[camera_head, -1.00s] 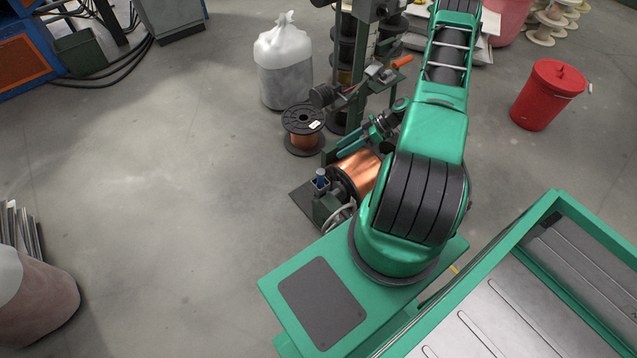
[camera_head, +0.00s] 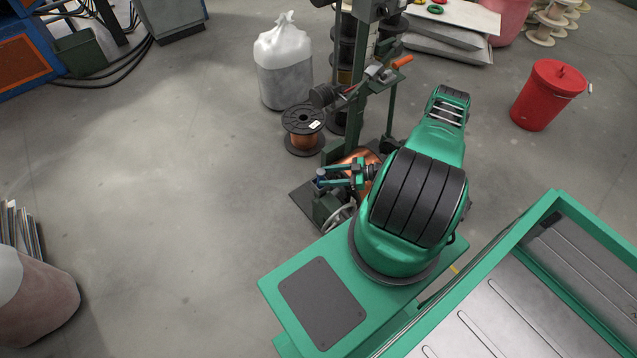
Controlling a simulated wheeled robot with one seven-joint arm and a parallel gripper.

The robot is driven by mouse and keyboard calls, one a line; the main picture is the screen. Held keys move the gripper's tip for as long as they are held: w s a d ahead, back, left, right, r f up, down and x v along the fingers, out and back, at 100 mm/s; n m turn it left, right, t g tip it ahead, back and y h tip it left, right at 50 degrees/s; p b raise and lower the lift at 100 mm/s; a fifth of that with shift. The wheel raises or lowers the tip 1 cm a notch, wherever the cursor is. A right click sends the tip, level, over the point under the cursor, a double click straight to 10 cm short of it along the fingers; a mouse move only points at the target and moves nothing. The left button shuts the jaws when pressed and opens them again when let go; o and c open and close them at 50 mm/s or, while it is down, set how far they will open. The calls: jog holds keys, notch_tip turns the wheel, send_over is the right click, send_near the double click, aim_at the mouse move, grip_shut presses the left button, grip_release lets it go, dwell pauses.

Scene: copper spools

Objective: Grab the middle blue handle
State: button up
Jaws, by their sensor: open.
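The small blue handle (camera_head: 320,174) sits on top of the green spool machine at the left end of the copper spool (camera_head: 361,160). It is small and partly covered in the head view. My gripper (camera_head: 325,177) points left over the copper spool, with its two teal fingers spread apart. The fingertips are at the blue handle, one on its far side and one on its near side as seen from above. The gripper is open. I cannot tell whether either finger touches the handle.
A green upright post (camera_head: 366,95) with an orange-handled lever (camera_head: 401,62) stands just behind the gripper. A black-flanged copper spool (camera_head: 303,128) and a white sack (camera_head: 283,58) stand to the left. Open floor (camera_head: 170,200) lies further left.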

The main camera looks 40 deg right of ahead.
jog(key=shift+x, duration=3.55)
jog(key=shift+s+a, duration=0.15)
jog(key=shift+s, duration=0.05)
grip_shut()
